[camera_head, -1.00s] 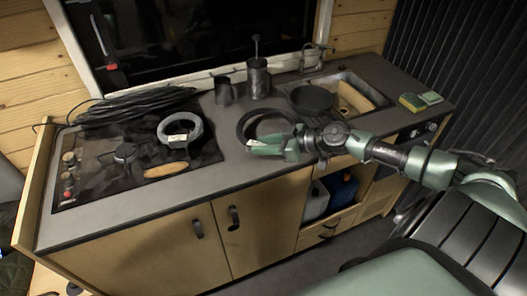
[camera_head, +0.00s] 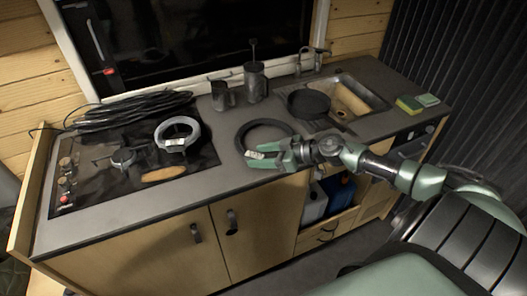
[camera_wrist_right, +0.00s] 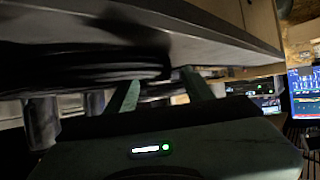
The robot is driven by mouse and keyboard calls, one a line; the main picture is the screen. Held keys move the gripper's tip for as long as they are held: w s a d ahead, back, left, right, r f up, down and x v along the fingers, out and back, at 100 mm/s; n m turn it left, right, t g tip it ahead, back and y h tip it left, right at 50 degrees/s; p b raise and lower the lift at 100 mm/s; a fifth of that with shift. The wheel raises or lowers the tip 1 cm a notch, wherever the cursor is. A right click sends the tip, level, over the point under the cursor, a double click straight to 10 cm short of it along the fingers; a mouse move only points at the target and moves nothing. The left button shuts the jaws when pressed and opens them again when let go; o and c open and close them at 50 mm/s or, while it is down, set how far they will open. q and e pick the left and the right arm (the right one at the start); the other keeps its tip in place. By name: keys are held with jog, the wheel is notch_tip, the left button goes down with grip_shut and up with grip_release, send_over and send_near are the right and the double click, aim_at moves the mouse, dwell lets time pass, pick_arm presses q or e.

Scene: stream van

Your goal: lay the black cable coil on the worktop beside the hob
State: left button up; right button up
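The black cable coil (camera_head: 241,129) is a ring with a pale label. It lies on the worktop (camera_head: 222,172) to the right of the hob (camera_head: 103,179), close to the front edge. My right gripper (camera_head: 272,156) is at the coil's front right side, by the label. Its two fingers stand apart in the right wrist view (camera_wrist_right: 160,82), with dark loops of cable (camera_wrist_right: 110,75) just beyond and to the left of them. I cannot tell whether the fingers still touch the coil. My left gripper is not in view.
A grey coil (camera_head: 163,136) and a wooden-looking oval piece (camera_head: 163,174) lie on the hob. A heap of black cable (camera_head: 135,108) lies behind it. A jug (camera_head: 222,97), a press pot (camera_head: 255,82) and a black pan (camera_head: 308,103) stand behind and right of the coil.

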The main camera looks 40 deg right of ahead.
jog(key=shift+s+d+r, duration=0.15)
jog(key=shift+s+d, duration=0.1)
jog(key=shift+s, duration=0.05)
jog(key=p+v, duration=0.1)
jog(key=v, duration=1)
jog(key=shift+r, duration=0.15)
